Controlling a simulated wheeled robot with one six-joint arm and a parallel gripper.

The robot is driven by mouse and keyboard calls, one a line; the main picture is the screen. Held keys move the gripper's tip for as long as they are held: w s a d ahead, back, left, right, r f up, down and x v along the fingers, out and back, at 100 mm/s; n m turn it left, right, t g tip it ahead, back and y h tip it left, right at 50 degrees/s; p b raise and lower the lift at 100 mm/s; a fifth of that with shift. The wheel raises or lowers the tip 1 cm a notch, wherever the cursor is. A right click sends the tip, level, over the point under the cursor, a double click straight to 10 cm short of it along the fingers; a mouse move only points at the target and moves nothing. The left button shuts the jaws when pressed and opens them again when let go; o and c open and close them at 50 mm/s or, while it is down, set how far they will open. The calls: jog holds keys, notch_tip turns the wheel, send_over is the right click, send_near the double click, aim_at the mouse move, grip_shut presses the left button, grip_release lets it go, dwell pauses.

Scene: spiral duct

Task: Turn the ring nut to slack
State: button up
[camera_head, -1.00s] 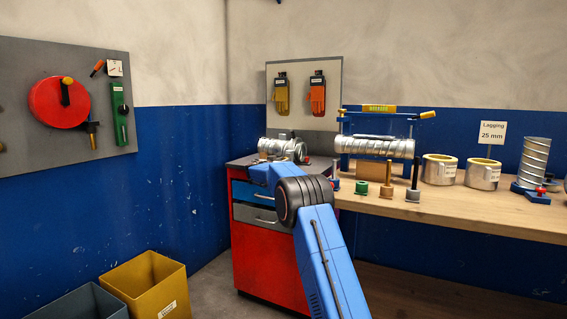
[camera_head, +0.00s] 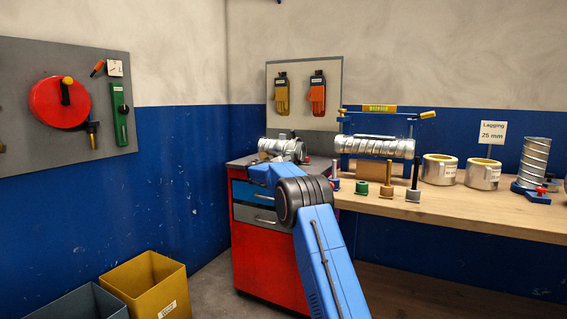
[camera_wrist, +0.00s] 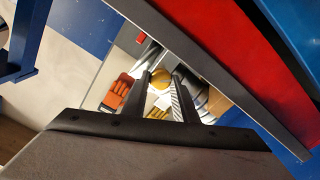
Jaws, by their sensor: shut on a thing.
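My gripper (camera_wrist: 162,80) has its two dark fingers closed around a round yellow part, which I take to be the ring nut (camera_wrist: 160,74). The fingers hide its sides, and its turn cannot be read. A ribbed silver duct (camera_wrist: 204,96) lies just right of the fingers in the wrist view. In the head view this short silver duct (camera_head: 288,149) lies on top of the red cabinet. My gripper is at its near side there, mostly hidden behind my blue arm, and the ring nut cannot be made out.
The red cabinet (camera_head: 264,256) stands against the workbench (camera_head: 450,209). A longer duct (camera_head: 376,147) rests in a blue stand, with several small upright parts in front. A glove board (camera_head: 304,93) hangs behind the cabinet. A yellow bin (camera_head: 145,288) stands on the floor at left.

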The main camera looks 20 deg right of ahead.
jog(key=n, duration=0.5)
jog(key=shift+a+f+n, duration=0.1)
jog(key=shift+f+n, duration=0.05)
jog(key=shift+n, duration=0.15)
jog(key=n, duration=0.5)
jog(key=shift+f, duration=0.1)
jog(key=n, duration=0.5)
jog(key=shift+f, duration=0.1)
jog(key=n, duration=1)
jog(key=shift+f+n, duration=0.1)
jog(key=shift+n, duration=0.3)
jog(key=n, duration=0.5)
jog(key=shift+s, duration=0.1)
jog(key=n, duration=1)
jog(key=shift+s+d+n, duration=0.1)
jog(key=shift+d+n, duration=0.1)
jog(key=shift+n, duration=0.1)
